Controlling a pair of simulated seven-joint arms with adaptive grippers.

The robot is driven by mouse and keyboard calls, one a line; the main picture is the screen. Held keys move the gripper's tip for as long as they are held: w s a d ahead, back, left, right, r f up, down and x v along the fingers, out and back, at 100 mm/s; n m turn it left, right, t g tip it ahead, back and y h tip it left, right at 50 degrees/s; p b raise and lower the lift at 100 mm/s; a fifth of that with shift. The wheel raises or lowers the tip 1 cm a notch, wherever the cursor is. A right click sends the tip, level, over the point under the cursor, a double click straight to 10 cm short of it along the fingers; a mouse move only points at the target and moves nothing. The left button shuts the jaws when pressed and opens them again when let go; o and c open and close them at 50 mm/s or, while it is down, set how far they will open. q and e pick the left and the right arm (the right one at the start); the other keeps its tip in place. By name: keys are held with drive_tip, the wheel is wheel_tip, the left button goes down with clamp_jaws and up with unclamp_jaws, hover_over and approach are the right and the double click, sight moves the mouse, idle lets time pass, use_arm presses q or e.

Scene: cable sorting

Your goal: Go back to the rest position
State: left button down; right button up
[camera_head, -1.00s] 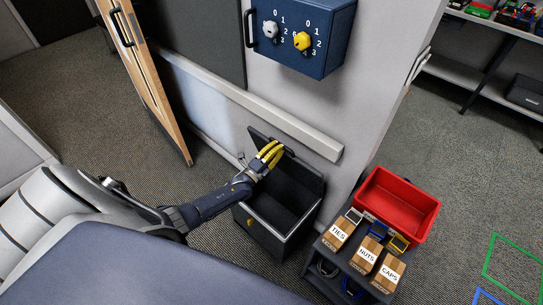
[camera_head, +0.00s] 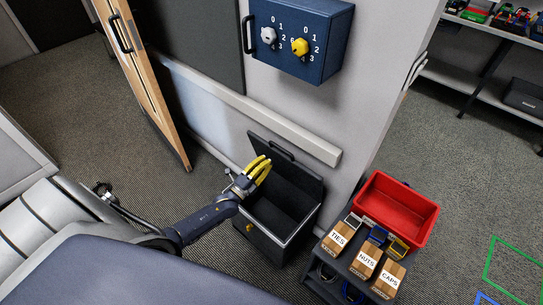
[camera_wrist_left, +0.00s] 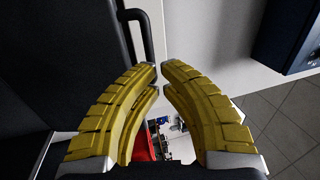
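My left gripper (camera_head: 266,164) has yellow curved fingers and hangs over the left side of a dark open box (camera_head: 256,237). The raised lid (camera_head: 300,172) with its handle is behind the gripper. In the left wrist view, the two fingertips (camera_wrist_left: 160,70) come close together with a narrow gap between them. Nothing is held between them. A dark panel with a handle (camera_wrist_left: 150,40) is just beyond the fingertips, apart from them as far as I can tell. My right gripper is in neither view.
A dark blue switch box (camera_head: 335,65) is on the wall above. A wooden door (camera_head: 160,105) stands open at left. A red tray (camera_head: 409,216) and cartons marked TIES (camera_head: 339,236), NUTS and CAPS are right of the box. Shelves (camera_head: 500,85) stand at back right.

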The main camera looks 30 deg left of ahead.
use_arm(q)
drive_tip(key=r+v, duration=0.1)
drive_tip(key=v, duration=0.5)
drive_tip(key=s+a+f+n+g+y, duration=0.1)
drive_tip(key=s+f+n+g, duration=0.2)
drive_tip(key=f, duration=0.5)
drive_tip(key=s+a+f+n+g+y, duration=0.1)
drive_tip(key=f+n+g, duration=0.1)
drive_tip(key=f+n, duration=0.35)
drive_tip(key=s+f+n+g+y, duration=0.1)
drive_tip(key=s+f+n+g, duration=0.15)
drive_tip(key=s+f, duration=0.55)
drive_tip(key=s+f+n+g+y, duration=0.15)
drive_tip(key=s+f+g, duration=0.35)
drive_tip(key=f, duration=0.6)
drive_tip(key=s+d+f+n+g, duration=0.1)
drive_tip(key=s+d+f, duration=0.3)
drive_tip(key=s, duration=0.6)
drive_tip(key=s+d+f+n+g, duration=0.1)
drive_tip(key=s+d+f+g, duration=0.2)
drive_tip(key=s, duration=0.8)
drive_tip(key=s+d+f+n+g, duration=0.2)
drive_tip(key=s+d+f, duration=0.3)
drive_tip(key=s, duration=0.6)
drive_tip(key=shift+s+d+f, duration=0.2)
drive_tip(key=shift+d+f, duration=0.1)
drive_tip(key=shift+f, duration=0.2)
drive_tip(key=shift+w, duration=0.1)
